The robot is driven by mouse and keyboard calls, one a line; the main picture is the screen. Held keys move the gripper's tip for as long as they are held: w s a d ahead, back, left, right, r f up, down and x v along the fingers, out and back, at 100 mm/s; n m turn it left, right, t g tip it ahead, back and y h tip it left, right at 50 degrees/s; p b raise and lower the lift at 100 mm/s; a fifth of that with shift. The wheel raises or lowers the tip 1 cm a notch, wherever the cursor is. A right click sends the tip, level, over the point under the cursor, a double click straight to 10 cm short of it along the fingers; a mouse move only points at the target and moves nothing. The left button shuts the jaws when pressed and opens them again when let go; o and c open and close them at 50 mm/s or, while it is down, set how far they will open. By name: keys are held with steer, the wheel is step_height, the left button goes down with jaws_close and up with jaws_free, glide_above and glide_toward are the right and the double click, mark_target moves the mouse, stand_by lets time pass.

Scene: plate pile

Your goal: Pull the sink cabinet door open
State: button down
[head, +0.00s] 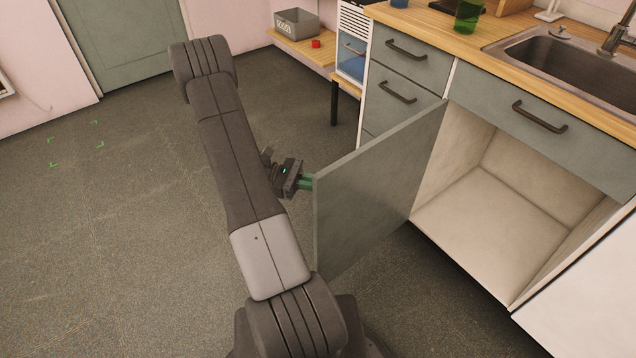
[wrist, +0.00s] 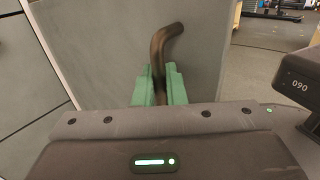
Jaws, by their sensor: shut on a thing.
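The sink cabinet door (head: 370,190) is grey and stands wide open, swung out from the cabinet below the sink. The cabinet interior (head: 495,210) is pale and looks empty. My gripper (head: 307,182) is at the door's free edge, on its outer side. In the wrist view, my green fingers (wrist: 160,88) are shut on the dark curved door handle (wrist: 163,42). The handle's upper end shows above the fingers; its lower part is hidden by them. In the head view the handle is hidden behind the door.
A drawer (head: 540,120) sits above the opening, under the sink (head: 570,65). More drawers (head: 400,75) stand to its left. The floor (head: 120,220) at left is clear.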

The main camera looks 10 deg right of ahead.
steer(key=c, duration=1.9)
jaws_free()
steer(key=shift+a, duration=0.1)
steer(key=p+v, duration=0.1)
steer(key=v, duration=1.2)
steer(key=shift+a, duration=0.4)
steer(key=shift+b+x, duration=0.5)
steer(key=shift+x, duration=6.55)
steer(key=shift+w+a, duration=0.1)
